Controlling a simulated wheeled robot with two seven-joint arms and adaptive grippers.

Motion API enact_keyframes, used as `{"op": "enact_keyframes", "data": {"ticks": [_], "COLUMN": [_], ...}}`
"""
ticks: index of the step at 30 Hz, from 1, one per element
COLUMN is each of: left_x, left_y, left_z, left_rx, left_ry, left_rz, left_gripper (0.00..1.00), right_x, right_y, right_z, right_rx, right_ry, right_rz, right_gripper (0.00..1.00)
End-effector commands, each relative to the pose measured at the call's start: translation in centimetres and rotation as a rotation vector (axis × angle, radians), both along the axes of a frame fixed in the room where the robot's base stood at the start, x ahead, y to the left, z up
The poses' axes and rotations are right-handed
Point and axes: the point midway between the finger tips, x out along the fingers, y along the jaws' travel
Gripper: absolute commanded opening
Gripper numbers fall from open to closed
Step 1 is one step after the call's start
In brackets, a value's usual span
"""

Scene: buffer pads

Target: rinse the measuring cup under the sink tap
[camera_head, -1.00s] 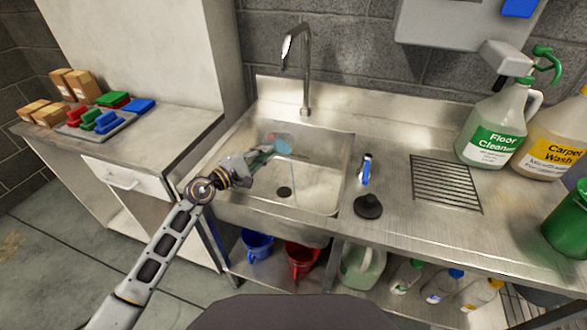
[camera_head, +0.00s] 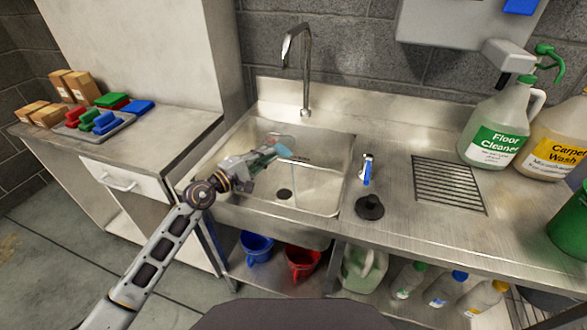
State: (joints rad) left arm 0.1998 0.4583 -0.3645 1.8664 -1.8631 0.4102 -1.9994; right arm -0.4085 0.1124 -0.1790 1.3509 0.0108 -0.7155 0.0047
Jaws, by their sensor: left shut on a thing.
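The sink (camera_head: 325,180) is a steel basin set in the counter, with a dark drain in its floor. The tap (camera_head: 306,80) rises behind it, its curved spout pointing forward. My left gripper (camera_head: 268,154) reaches over the sink's left side and is shut on the measuring cup (camera_head: 284,145), which shows as a small, pale bluish, partly clear shape. The gripper hides part of the cup. The cup appears inside the basin area, below and in front of the tap. I cannot clearly tell whether water runs. My right gripper is not in view.
A drain grate (camera_head: 448,185) and a floor cleaner jug (camera_head: 500,125) are farther right. A tray (camera_head: 110,130) of coloured blocks lies on the left cabinet.

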Motion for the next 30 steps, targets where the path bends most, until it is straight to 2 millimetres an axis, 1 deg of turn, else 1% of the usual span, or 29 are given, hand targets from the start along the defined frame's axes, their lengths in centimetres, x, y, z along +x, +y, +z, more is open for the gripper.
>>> {"op": "enact_keyframes", "data": {"ticks": [7,17,30], "left_x": [-0.22,-0.50,-0.89], "left_y": [-0.18,-0.46,-0.81], "left_z": [0.08,0.17,0.32], "left_rx": [0.021,0.044,0.077], "left_ry": [-0.022,-0.048,-0.083], "left_rz": [0.000,-0.001,0.000], "left_gripper": [0.00,0.00,0.00], "right_x": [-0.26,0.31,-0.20], "right_y": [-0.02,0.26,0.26], "right_z": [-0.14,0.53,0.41], "right_rx": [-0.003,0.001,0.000], "right_ry": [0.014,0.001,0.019], "right_rz": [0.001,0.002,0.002], "right_gripper": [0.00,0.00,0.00]}}
